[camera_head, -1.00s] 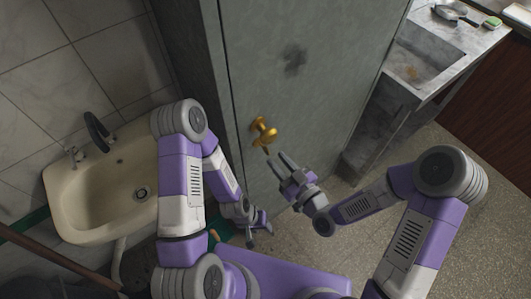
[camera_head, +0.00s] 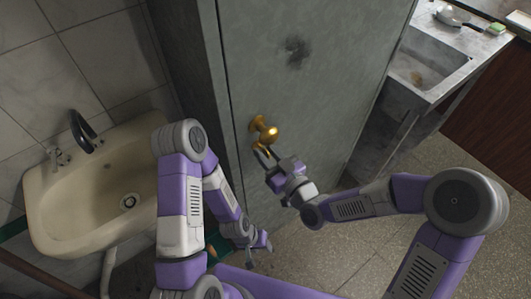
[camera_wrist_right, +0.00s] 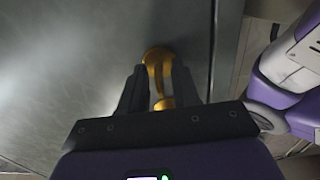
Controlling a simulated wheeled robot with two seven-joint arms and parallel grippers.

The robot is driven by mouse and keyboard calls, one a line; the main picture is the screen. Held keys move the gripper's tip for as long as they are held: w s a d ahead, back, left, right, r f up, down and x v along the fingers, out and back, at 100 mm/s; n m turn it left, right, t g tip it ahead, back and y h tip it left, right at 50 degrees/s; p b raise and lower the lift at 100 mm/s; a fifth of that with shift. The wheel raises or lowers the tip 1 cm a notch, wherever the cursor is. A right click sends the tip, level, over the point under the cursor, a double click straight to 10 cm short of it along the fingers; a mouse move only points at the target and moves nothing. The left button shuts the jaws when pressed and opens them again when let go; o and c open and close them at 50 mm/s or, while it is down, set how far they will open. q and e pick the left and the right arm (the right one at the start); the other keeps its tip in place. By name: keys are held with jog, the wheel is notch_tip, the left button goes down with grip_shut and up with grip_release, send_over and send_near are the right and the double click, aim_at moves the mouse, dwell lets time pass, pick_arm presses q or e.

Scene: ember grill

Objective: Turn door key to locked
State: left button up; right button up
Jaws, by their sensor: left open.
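A grey metal door (camera_head: 305,85) bears a round brass knob (camera_head: 268,132), which shows beyond my fingers in the right wrist view (camera_wrist_right: 157,58). Just below the knob a small brass piece, apparently the key (camera_wrist_right: 165,103), lies between the fingers of my right gripper. My right gripper (camera_head: 265,154) is at the door just under the knob. In the wrist view its dark fingers stand apart on either side of the brass piece; contact with it is not clear. The key's turn angle cannot be made out. My left gripper (camera_head: 258,250) is open and empty, low in front of the door.
A cream washbasin (camera_head: 50,225) with a dark tap (camera_head: 85,130) stands on the left by the tiled wall. A stone sink (camera_head: 430,65) and counter are at the upper right, with a pan (camera_head: 452,15) and a green sponge (camera_head: 495,28). Speckled floor is clear at right.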

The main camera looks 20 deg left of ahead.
jog(key=shift+w+a, duration=0.15)
jog(key=shift+a, duration=0.1)
grip_shut()
